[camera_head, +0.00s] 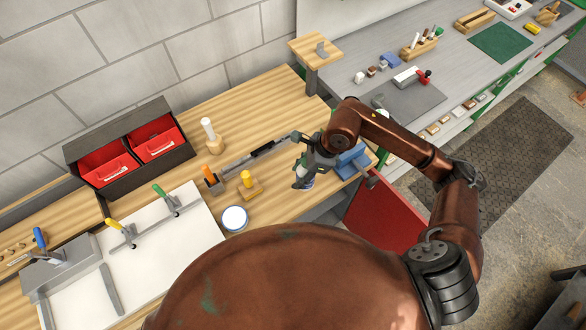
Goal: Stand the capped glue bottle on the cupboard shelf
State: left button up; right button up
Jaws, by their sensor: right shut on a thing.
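My right gripper (304,178) reaches down over the front edge of the wooden bench, left of the blue vise-like block. It is shut on a small pale thing with a bluish lower end, apparently the glue bottle (306,185). The fingers hide most of it, and its cap cannot be made out. A red door (385,222), apparently the cupboard's, stands swung out below the bench's right end. The cupboard's inside and shelf are hidden. My left gripper is not in view.
On the bench (262,100) lie a long orange-handled clamp (255,155), a yellow-knobbed wooden block (249,186), a white round tin (235,218) and a white cylinder on a wooden base (208,130). A blue block (350,161) is beside my right gripper. Red bins (105,165) stand at the left.

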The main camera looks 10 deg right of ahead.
jog(key=w+f, duration=0.2)
jog(key=w+f+p, duration=0.1)
jog(key=w+f, duration=0.4)
jog(key=shift+w+a+f, duration=0.15)
jog(key=shift+w+a, duration=0.1)
jog(key=shift+w, duration=0.15)
notch_tip(320, 180, down, 3)
jog(key=shift+r+p, duration=0.1)
jog(key=shift+p, duration=0.2)
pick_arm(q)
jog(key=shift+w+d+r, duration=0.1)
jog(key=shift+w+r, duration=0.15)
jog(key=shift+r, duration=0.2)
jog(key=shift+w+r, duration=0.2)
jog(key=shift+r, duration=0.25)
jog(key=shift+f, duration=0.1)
pick_arm(e)
jog(key=shift+f+b, duration=0.25)
jog(key=shift+b, duration=0.05)
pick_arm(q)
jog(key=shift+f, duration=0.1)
pick_arm(e)
jog(key=o, duration=1.4)
jog(key=shift+o, duration=0.2)
jog(key=shift+r, duration=0.1)
